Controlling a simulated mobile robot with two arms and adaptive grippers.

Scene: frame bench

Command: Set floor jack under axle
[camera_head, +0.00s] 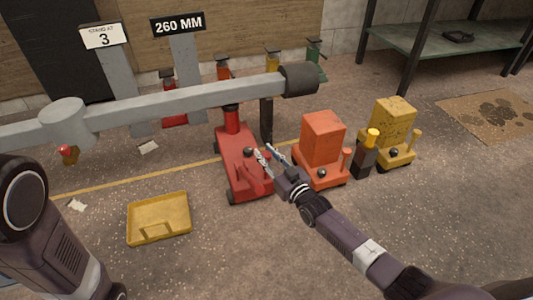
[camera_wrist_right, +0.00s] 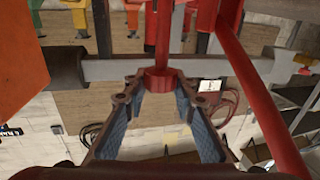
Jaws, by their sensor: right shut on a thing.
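The red floor jack (camera_head: 238,155) stands on the floor beneath the long grey axle (camera_head: 170,103), with its red post rising close to the axle's underside. I cannot tell whether they touch. My right gripper (camera_head: 263,153) is at the jack's right side. In the right wrist view the fingers (camera_wrist_right: 160,88) close around a red upright part of the jack with a wider collar (camera_wrist_right: 159,80). The axle (camera_wrist_right: 120,70) crosses behind it. A dark hub (camera_head: 299,79) caps the axle's right end. My left arm shows at the left edge; its gripper is out of view.
An orange block-topped jack (camera_head: 322,140) and a yellow one (camera_head: 393,125) stand to the right. A yellow tray (camera_head: 160,218) lies front left. Signs reading 3 (camera_head: 104,37) and 260 MM (camera_head: 178,25) stand behind. A metal table (camera_head: 455,42) is at back right.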

